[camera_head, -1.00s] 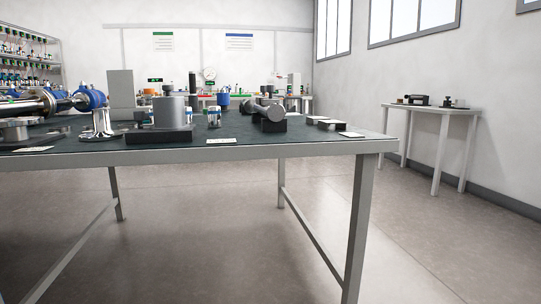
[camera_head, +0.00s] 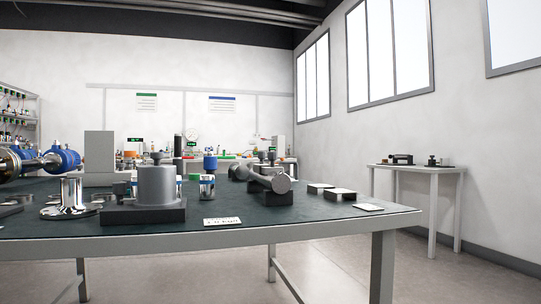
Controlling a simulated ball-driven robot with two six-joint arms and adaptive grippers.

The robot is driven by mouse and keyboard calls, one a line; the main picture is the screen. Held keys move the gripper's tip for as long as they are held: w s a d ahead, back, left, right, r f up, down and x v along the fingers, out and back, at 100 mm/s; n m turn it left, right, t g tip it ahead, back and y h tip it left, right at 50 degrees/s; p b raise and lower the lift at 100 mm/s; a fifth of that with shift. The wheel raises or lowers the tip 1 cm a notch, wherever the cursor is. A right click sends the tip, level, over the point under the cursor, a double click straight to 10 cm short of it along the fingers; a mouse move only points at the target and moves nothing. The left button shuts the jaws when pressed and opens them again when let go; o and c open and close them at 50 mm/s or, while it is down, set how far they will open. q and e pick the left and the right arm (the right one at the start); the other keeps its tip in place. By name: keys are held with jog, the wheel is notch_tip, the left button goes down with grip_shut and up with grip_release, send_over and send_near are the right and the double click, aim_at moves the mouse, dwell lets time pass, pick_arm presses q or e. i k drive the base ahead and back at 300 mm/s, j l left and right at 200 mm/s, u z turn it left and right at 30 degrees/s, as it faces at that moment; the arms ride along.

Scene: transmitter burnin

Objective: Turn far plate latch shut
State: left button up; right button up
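No plate latch can be made out for certain. A small side table (camera_head: 418,168) stands by the right wall. On it are a dark low device (camera_head: 400,159) and a smaller dark piece with a knob (camera_head: 434,161), both too small to read in detail. Neither of my grippers shows in the view, so their state is hidden.
A large table (camera_head: 330,221) with a dark top fills the front. It carries a grey cylinder on a black base (camera_head: 157,186), a shiny metal stand (camera_head: 72,193), a dark cylindrical fitting (camera_head: 270,183) and flat plates (camera_head: 340,194). Open floor (camera_head: 440,265) lies at right.

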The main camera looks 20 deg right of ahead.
aim_at(272, 157)
jog(key=i+j+z, duration=0.2)
jog(key=i+j, duration=0.15)
jog(key=i, duration=0.25)
jog(key=i+j+z, duration=0.25)
jog(key=i+j, duration=0.25)
jog(key=i, duration=0.1)
